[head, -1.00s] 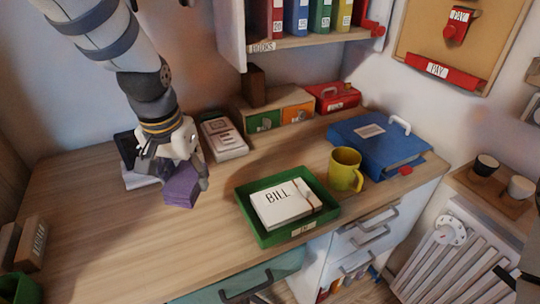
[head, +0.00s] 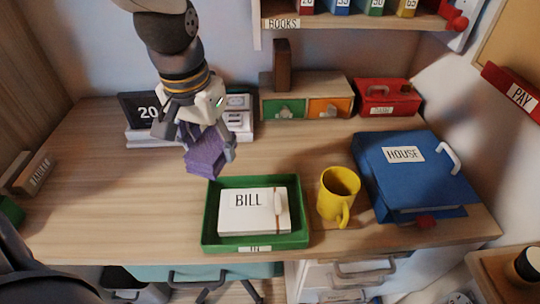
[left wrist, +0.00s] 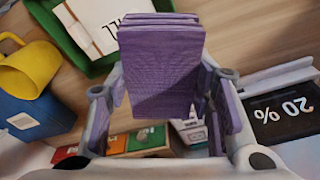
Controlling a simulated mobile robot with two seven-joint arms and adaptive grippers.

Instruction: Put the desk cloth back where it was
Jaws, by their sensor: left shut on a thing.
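The desk cloth, a folded purple cloth (head: 205,152), hangs in my left gripper (head: 200,140) above the back left part of the wooden desk. The gripper's fingers close on its two sides. In the left wrist view the cloth (left wrist: 160,65) fills the middle, between the two fingers (left wrist: 165,110). From the head view I cannot tell how high above the desk it is. My right gripper is not in view.
A green tray (head: 208,230) with BILL papers (head: 245,215) stands just in front. A yellow mug (head: 337,190) and blue HOUSE binder (head: 415,175) are to its right. A calculator-like box (head: 238,115) and black 20 sign (head: 145,110) stand behind. The desk's left front is clear.

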